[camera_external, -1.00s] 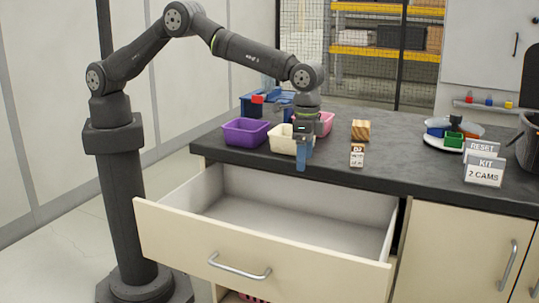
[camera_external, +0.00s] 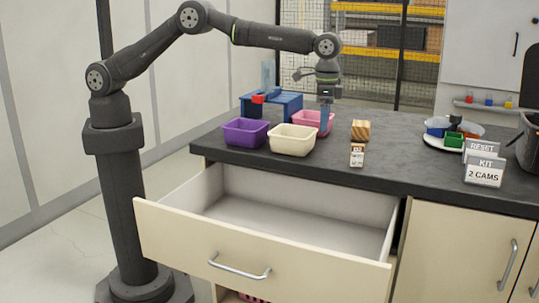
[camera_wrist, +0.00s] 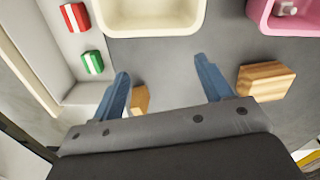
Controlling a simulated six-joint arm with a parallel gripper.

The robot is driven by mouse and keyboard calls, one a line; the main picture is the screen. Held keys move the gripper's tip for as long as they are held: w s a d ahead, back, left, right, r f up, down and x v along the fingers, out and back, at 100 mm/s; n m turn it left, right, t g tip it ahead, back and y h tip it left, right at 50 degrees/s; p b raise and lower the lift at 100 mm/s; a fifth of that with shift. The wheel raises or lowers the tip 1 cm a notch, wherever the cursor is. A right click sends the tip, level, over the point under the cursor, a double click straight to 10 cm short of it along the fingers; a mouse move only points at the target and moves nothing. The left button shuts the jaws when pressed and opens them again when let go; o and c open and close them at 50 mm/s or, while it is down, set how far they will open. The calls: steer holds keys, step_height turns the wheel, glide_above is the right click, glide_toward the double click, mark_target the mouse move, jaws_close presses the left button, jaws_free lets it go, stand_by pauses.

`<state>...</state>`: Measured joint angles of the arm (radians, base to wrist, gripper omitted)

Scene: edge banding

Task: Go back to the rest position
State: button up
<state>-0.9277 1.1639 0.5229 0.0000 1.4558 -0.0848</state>
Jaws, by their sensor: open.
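My gripper (camera_external: 326,118) is raised above the counter near the pink bin (camera_external: 308,121), fingers pointing down. In the wrist view its two blue fingers (camera_wrist: 163,85) are spread wide with nothing held between them. The drawer (camera_external: 290,222) stands pulled open in the external view. In the wrist view, a red-and-white piece (camera_wrist: 75,17) and a green-and-white piece (camera_wrist: 93,62) lie on a pale grey surface at the left, which looks like the drawer floor. The drawer's front panel hides part of its floor in the external view.
A purple bin (camera_external: 246,132), a cream bin (camera_external: 292,140) and a blue box (camera_external: 280,104) stand at the counter's left. A wooden block (camera_external: 360,130) and a small labelled block (camera_external: 357,155) are right of my gripper. Signs (camera_external: 484,172) and a plate (camera_external: 440,142) stand farther right.

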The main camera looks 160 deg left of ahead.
steer(key=a+f, duration=0.1)
steer(key=s+a+f, duration=0.1)
steer(key=a, duration=0.1)
steer(key=s+a+f, duration=0.1)
steer(key=a, duration=0.1)
steer(key=shift+s+f, duration=0.1)
steer(key=shift+a+f, duration=0.1)
steer(key=shift+f, duration=0.7)
